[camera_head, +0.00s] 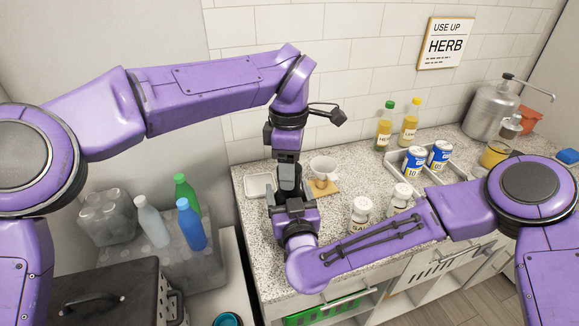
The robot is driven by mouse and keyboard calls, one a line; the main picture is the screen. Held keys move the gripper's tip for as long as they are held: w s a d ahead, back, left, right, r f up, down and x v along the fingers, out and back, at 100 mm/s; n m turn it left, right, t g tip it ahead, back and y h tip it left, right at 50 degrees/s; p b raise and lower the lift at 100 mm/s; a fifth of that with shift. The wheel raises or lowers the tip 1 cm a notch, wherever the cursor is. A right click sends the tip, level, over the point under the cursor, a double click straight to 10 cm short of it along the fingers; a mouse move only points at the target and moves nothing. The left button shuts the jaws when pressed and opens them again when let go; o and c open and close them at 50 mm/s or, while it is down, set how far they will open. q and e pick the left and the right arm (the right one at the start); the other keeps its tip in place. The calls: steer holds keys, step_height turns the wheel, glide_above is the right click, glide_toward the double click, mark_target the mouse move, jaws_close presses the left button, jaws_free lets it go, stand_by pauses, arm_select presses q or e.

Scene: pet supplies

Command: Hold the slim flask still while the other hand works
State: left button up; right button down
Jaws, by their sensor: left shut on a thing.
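My left gripper (287,165) points down over the left part of the speckled counter and is shut on a dark, narrow thing, which I take to be the slim flask (288,180). The flask stands out poorly against the dark gripper parts, and most of it is hidden. My right arm crosses low over the counter from the right. Its gripper (292,207) is just below the left one, close to the flask. Its fingers are hidden among dark parts, so I cannot tell their opening or whether they touch the flask.
A white mug (323,167) and a white dish (258,185) flank the grippers. Two white jars (361,209) stand behind my right forearm. A tray (432,178) holds blue cans (414,158); two oil bottles (385,125) stand behind it. A steel urn (489,110) is at back right.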

arm_select(q)
steer(key=n, duration=0.6)
arm_select(e)
steer(key=shift+s+f, duration=0.1)
steer(key=shift+f, duration=0.2)
arm_select(q)
steer(key=n, duration=0.6)
steer(key=shift+n, duration=0.3)
steer(key=n, duration=0.6)
steer(key=shift+s, duration=0.1)
steer(key=n, duration=0.3)
arm_select(e)
steer(key=shift+d, duration=0.1)
arm_select(q)
steer(key=n, duration=0.6)
steer(key=shift+d, duration=0.1)
steer(key=n, duration=0.9)
steer(key=shift+r, duration=0.1)
steer(key=n, duration=0.4)
steer(key=shift+n, duration=0.3)
steer(key=shift+s+d, duration=0.1)
steer(key=shift+s, duration=0.05)
